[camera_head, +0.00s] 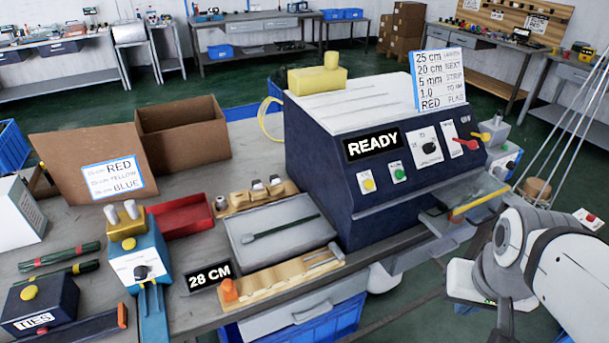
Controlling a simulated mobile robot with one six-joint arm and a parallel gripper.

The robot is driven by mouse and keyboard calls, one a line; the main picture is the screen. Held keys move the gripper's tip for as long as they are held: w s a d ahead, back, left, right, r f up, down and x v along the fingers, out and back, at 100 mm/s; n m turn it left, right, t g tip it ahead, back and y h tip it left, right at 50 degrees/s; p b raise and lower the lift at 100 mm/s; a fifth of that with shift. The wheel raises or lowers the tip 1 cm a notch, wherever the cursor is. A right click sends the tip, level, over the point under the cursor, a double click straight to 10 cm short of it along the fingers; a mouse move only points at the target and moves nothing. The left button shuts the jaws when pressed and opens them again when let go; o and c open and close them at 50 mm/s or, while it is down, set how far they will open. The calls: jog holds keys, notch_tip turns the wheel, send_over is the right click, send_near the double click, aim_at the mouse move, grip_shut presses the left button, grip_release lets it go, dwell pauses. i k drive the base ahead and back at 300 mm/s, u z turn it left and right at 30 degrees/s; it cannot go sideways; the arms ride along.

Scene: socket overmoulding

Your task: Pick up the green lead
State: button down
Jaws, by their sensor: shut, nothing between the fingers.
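A thin dark green lead (284,228) lies slantwise in the shallow grey tray (243,249) on the bench, in front of the dark blue machine. Its left end looks slightly thicker. It touches nothing else that I can make out. My white arm comes in at the lower right, well to the right of the tray. I cannot make out my gripper's fingers in this view.
The dark blue machine (370,183) reading READY stands behind the tray. A wooden rack (282,286) lies in front of it and a 28 CM sign (210,276) to its left. A blue press (141,262), a red bin (182,217) and a cardboard box (182,140) stand further left.

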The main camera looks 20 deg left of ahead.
aim_at(249, 237)
jog(key=u, duration=0.75)
